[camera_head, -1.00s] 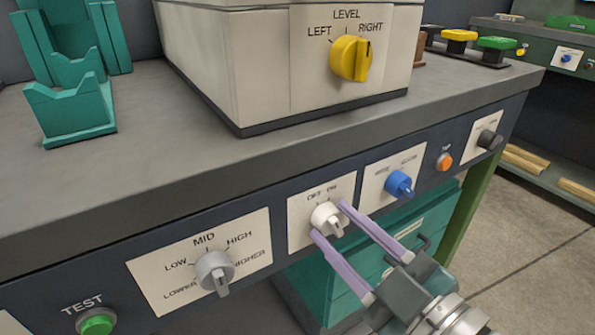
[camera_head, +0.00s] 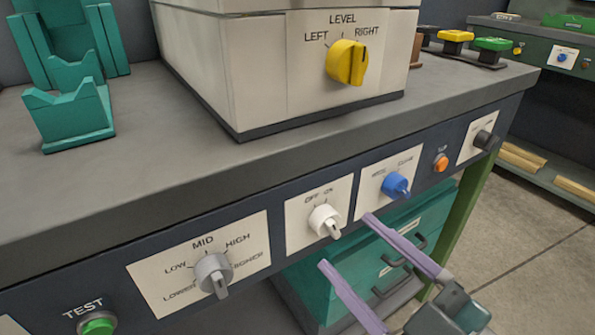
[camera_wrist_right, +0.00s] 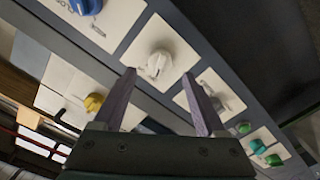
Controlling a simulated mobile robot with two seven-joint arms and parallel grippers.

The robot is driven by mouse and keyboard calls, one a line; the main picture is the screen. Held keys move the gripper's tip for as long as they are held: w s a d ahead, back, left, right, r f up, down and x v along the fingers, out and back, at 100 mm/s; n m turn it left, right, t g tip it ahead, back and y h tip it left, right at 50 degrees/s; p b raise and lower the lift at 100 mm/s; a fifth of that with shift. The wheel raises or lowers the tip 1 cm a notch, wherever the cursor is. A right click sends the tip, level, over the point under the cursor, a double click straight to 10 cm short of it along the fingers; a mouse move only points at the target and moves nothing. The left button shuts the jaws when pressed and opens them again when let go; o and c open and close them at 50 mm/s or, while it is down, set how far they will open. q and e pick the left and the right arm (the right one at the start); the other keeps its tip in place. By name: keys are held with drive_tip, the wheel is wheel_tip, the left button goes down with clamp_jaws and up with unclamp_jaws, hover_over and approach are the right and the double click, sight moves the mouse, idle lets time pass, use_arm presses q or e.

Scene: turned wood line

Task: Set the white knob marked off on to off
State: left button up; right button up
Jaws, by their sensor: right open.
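The white knob (camera_head: 323,221) sits on a white plate (camera_head: 296,234) on the front of the bench, with OFF at upper left and ON at upper right. Its grip bar shows toward the lower right; I cannot tell for sure which word its mark faces. My right gripper (camera_head: 345,240) is open and empty, its two lilac fingers below and to the right of the knob, apart from it. In the right wrist view the white knob (camera_wrist_right: 158,63) shows just beyond and between the open fingertips (camera_wrist_right: 159,73). My left gripper is not in view.
A grey knob (camera_head: 214,273) is left of the white knob and a blue knob (camera_head: 396,185) is right of it. An orange button (camera_head: 440,163) and a black knob (camera_head: 484,140) are farther right. Teal drawers (camera_head: 345,262) stand below. A yellow knob (camera_head: 347,62) is on the box above.

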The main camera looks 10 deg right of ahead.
drive_tip(key=v, duration=0.6)
drive_tip(key=shift+s, duration=0.2)
drive_tip(key=w+d+r+m+g+h+p, duration=0.1)
drive_tip(key=d+r+m+g+h+p, duration=0.15)
drive_tip(key=r+p, duration=0.45)
drive_tip(key=w+d+r+m+g+h+p, duration=0.1)
drive_tip(key=d+r+m+g+h+p, duration=0.15)
drive_tip(key=r+p, duration=0.45)
drive_tip(key=s+a+r+m+g+h+p, duration=0.1)
drive_tip(key=s+r+m+g+p, duration=0.3)
drive_tip(key=s+r+g+p, duration=0.75)
wheel_tip(320, 180, up, 40)
drive_tip(key=t+p, duration=0.3)
drive_tip(key=p, duration=3.7)
drive_tip(key=shift+s+a+f, duration=0.2)
drive_tip(key=shift+s, duration=0.3)
